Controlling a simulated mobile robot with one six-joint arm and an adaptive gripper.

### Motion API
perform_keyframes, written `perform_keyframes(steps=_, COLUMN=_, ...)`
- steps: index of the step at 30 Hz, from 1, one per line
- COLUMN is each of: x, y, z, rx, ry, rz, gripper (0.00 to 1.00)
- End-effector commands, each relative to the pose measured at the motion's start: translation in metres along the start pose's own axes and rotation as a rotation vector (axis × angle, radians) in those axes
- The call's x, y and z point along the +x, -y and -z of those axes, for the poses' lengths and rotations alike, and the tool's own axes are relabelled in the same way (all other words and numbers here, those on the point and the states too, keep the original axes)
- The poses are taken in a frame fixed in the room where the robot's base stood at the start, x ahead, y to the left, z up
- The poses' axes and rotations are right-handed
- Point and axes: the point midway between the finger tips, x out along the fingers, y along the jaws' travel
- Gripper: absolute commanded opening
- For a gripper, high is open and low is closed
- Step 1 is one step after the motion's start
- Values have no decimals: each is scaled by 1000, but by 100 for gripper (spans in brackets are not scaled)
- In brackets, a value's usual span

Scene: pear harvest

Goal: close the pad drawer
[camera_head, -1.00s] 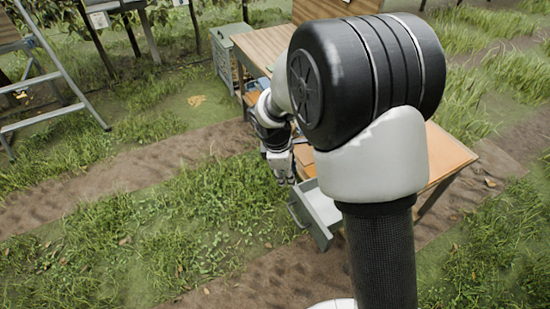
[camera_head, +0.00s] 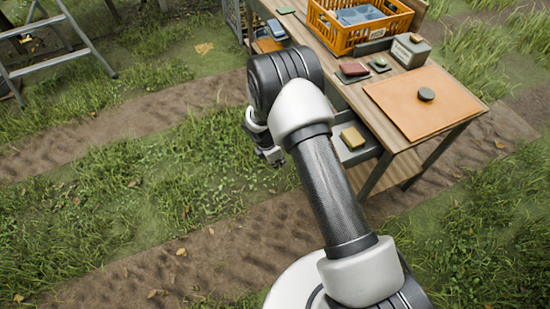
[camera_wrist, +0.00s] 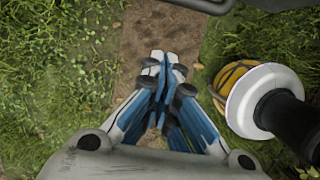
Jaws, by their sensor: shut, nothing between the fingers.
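The pad drawer (camera_head: 356,153) is a grey drawer under the near part of the wooden table's front edge. It stands partly out, with a yellow pad (camera_head: 352,137) in it. My arm hides its left side. My gripper (camera_head: 273,157) is left of the drawer, apart from it, over the grass. In the wrist view my gripper (camera_wrist: 163,75) points down over dirt and grass, its fingers together with nothing between them.
The wooden table (camera_head: 405,150) bears an orange crate (camera_head: 345,38), a tan board (camera_head: 420,105), a grey box (camera_head: 411,52) and small pads. A ladder (camera_head: 55,50) stands at far left. Open ground lies left of the table.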

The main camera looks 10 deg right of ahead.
Motion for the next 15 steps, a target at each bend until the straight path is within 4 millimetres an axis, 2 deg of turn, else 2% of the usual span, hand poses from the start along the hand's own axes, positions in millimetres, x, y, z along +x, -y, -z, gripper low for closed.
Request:
perform_keyframes(steps=1, x=15, y=1, z=1, rx=1, ry=0, rz=2, gripper=0)
perform_keyframes(steps=2, x=20, y=1, z=0, rx=1, ry=0, rz=1, gripper=0)
perform_keyframes(steps=6, x=17, y=0, z=-24, rx=5, ry=0, rz=-2, gripper=0)
perform_keyframes(steps=9, x=17, y=0, z=-33, rx=4, ry=0, rz=-1, gripper=0)
perform_keyframes(steps=15, x=16, y=0, z=-40, rx=1, ry=0, rz=-1, gripper=0)
